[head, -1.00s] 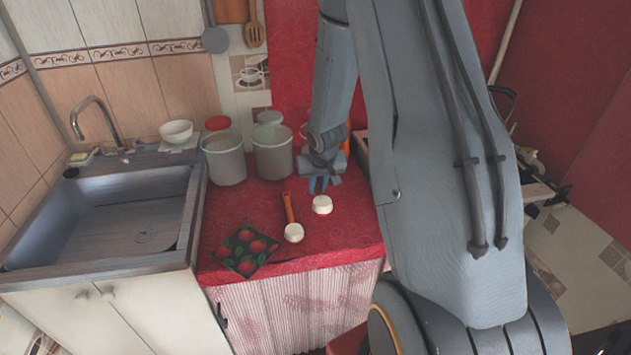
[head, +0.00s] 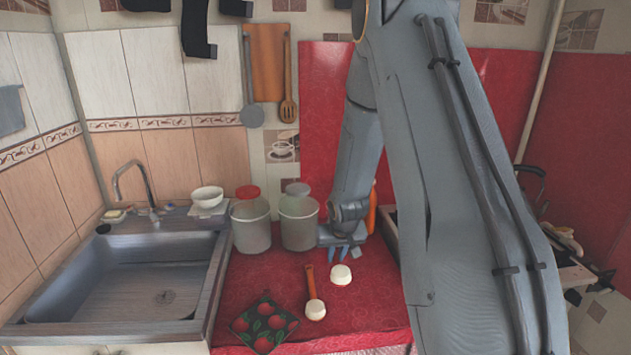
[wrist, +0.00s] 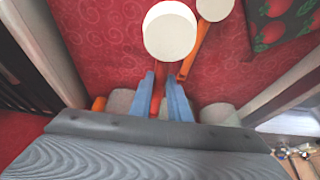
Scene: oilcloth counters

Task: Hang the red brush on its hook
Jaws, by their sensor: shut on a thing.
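The red brush has a round white head (head: 341,274) and a red handle (wrist: 157,92). My gripper (head: 345,252) is shut on the handle, which shows between the blue fingers (wrist: 163,82) in the wrist view. The head sticks out beyond the fingertips, low over the red counter; I cannot tell whether it touches the cloth. A second brush with an orange handle (head: 310,281) and white head (head: 315,309) lies just left of it, apart from my gripper. I cannot make out a hook for the red brush.
Two pale canisters (head: 251,226) stand behind, left of my gripper. A pot holder with a red fruit print (head: 264,323) lies front left, beside the sink (head: 120,285). A slotted spatula (head: 289,108) and a board (head: 268,62) hang on the back wall. Dark shapes (head: 197,32) show above.

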